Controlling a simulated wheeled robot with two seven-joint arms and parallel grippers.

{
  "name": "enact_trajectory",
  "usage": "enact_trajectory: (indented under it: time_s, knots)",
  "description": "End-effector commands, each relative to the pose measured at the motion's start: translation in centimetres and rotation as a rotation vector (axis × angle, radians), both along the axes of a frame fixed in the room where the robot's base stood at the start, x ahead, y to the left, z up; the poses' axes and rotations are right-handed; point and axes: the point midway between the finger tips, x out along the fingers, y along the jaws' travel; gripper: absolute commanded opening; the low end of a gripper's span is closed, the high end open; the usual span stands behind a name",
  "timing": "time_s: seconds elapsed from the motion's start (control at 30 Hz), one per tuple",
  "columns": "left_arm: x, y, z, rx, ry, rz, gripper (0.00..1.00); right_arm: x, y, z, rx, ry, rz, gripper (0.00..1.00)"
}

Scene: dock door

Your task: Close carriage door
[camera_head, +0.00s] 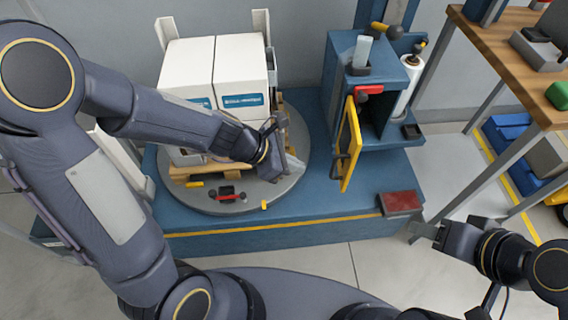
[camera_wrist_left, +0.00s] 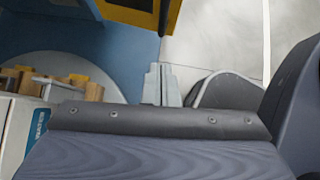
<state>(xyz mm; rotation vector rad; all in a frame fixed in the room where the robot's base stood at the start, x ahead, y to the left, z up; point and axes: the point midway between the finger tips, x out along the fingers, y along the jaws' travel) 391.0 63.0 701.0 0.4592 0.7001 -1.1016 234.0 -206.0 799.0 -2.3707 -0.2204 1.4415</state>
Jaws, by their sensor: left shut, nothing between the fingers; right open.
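The yellow-framed carriage door (camera_head: 349,145) stands swung open, jutting toward me from the front of the blue carriage (camera_head: 345,52). The carriage's dark opening shows to the right of the door. The door's yellow edge also shows at the top of the left wrist view (camera_wrist_left: 172,14). My left gripper (camera_head: 294,166) is shut and empty, to the left of the door, with a visible gap between them in the head view. Its fingers point up in the left wrist view (camera_wrist_left: 160,84). My right gripper (camera_head: 424,231) is open and empty at the lower right, away from the door.
White boxes (camera_head: 238,62) stand on a wooden pallet on a round grey turntable (camera_head: 295,128), under my left arm. A dark red block (camera_head: 400,202) lies on the blue platform's front right corner. A wooden-topped workbench (camera_head: 495,42) stands at the right.

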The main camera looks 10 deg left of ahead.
Motion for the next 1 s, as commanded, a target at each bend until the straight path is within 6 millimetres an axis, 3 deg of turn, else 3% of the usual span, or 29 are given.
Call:
enact_trajectory:
  time_s: [0.03, 0.17, 0.2, 0.43, 1.0]
  knots:
    - [0.3, -0.9, -1.6, 0.001, 0.001, -0.005, 0.0, 0.0, 0.0, -1.3, 0.0, 0.0, 0.0, 0.5]
    - [1.0, -2.5, -3.3, 0.001, 0.0, -0.004, 0.0, 0.0, 0.0, -2.7, 0.0, 0.0, 0.0, 0.5]
    - [1.3, -3.3, -2.6, 0.0, -0.002, -0.006, 0.0, 0.0, 0.0, -2.1, 0.0, 0.001, 0.0, 0.5]
    - [2.3, -5.5, -2.5, 0.001, -0.003, -0.004, 0.0, 0.0, 0.0, -2.1, 0.0, 0.0, 0.0, 0.5]
    - [2.5, -6.3, -2.4, 0.001, -0.002, -0.001, 0.0, 0.0, 0.0, -2.2, 0.0, 0.0, 0.0, 0.5]
